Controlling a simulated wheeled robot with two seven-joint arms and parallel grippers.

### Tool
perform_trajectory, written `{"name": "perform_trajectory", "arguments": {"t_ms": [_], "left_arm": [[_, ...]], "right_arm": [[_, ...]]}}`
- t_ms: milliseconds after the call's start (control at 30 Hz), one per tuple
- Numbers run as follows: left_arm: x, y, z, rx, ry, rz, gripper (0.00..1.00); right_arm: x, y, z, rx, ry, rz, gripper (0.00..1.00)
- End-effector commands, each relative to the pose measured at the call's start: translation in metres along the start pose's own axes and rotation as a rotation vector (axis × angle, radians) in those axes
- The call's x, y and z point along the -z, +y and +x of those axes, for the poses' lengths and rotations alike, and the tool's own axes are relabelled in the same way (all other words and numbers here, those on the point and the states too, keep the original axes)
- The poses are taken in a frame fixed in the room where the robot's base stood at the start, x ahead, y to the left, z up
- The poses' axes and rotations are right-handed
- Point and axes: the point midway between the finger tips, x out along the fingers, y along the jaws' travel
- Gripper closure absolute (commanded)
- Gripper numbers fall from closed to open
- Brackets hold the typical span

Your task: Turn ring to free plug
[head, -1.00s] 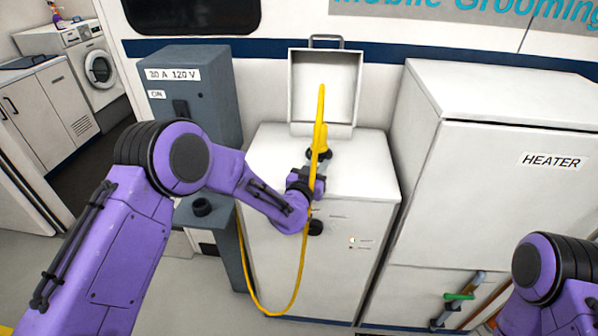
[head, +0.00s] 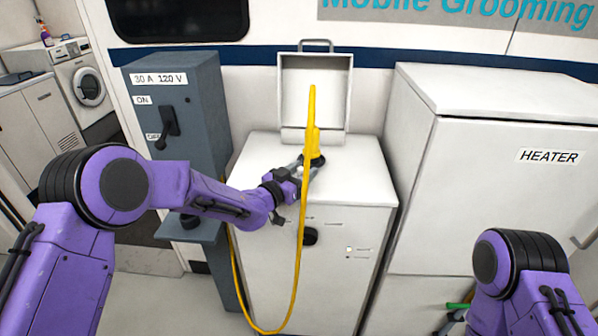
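A yellow plug (head: 314,146) stands on top of the white cabinet (head: 352,180), in front of the raised square lid (head: 315,95). My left gripper (head: 308,169) is at the plug's lower part, reaching in from the left. The cable and gripper hide the ring, so I cannot make it out. The fingers are too small and covered to tell whether they grip anything. My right gripper is out of view; only my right arm shows at lower right.
A grey switch box (head: 205,100) marked 30 A 120 V, with a black lever (head: 169,126), stands left of the cabinet. The white heater unit (head: 480,200) stands close on the right.

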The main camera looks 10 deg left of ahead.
Motion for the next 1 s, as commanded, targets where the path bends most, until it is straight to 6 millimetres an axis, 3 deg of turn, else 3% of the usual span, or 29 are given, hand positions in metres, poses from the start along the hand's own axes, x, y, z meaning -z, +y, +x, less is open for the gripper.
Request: {"name": "perform_trajectory", "arguments": {"t_ms": [333,700,833,1000], "left_arm": [[0.000,-0.002,-0.006,0.004,0.003,0.002,0.54],[-0.002,-0.001,-0.085,0.003,0.002,0.000,0.54],[-0.001,-0.001,-0.101,0.003,0.002,0.000,0.54],[0.000,0.000,-0.105,0.002,0.001,0.001,0.54]], "right_arm": [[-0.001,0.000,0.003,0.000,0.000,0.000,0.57],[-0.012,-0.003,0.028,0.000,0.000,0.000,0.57],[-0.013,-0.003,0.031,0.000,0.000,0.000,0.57],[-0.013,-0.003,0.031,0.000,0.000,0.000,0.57]]}}
